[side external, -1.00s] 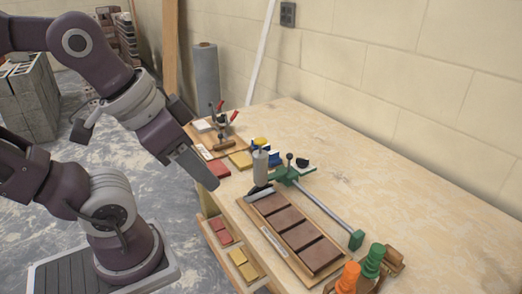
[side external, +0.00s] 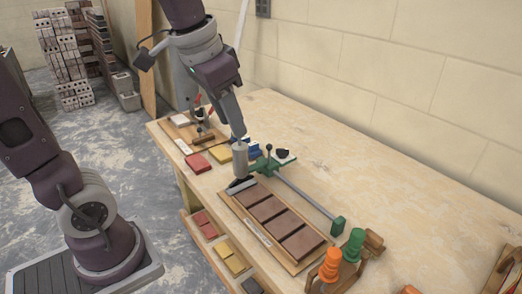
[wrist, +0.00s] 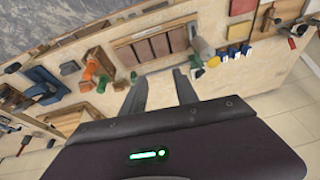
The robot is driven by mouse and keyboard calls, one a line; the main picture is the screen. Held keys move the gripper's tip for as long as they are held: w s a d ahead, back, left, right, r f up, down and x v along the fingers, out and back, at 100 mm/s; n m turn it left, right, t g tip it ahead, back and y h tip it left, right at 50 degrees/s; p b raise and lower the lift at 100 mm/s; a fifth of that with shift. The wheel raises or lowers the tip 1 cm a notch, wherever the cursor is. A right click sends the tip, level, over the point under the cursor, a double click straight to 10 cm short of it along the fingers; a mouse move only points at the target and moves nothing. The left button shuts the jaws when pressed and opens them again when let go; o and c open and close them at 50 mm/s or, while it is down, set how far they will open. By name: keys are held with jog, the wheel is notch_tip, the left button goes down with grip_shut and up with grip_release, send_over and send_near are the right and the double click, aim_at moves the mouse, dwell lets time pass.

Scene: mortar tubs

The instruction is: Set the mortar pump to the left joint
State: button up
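The mortar pump (side external: 240,160) is a grey cylinder with a dark nozzle at its lower end. It stands at the far end of a wooden tray (side external: 262,238) that holds a row of brown bricks (side external: 284,224) with narrow joints between them. In the wrist view the pump (wrist: 203,48) is beyond the fingers, up and to the right, beside the row of bricks (wrist: 160,46). My gripper (side external: 238,132) is just above the pump's top in the side view; whether it touches cannot be told. In the wrist view my gripper (wrist: 161,90) is open, with nothing between its fingers.
A green clamp with a long bar (side external: 305,195) lies along the tray's wall side. Orange (side external: 330,264) and green (side external: 354,246) handled tools stand at the near end. Red (side external: 198,163) and yellow (side external: 221,154) blocks lie beyond.

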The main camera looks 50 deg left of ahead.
jog(key=w+a+f+g, duration=0.1)
jog(key=w+a+f, duration=0.15)
jog(key=w, duration=0.35)
jog(key=w+a+f+g, duration=0.1)
jog(key=w+a+f, duration=0.15)
jog(key=w, duration=0.35)
jog(key=m+g, duration=0.1)
jog(key=g, duration=0.1)
send_near(268, 161)
jog(key=shift+w+a, duration=0.1)
jog(key=shift+a, duration=0.05)
notch_tip(268, 161, down, 7)
jog(key=shift+w+f, duration=0.1)
jog(key=shift+f, duration=0.15)
grip_shut()
jog(key=shift+a, duration=0.1)
jog(key=shift+a+r, duration=0.15)
jog(key=shift+a, duration=0.05)
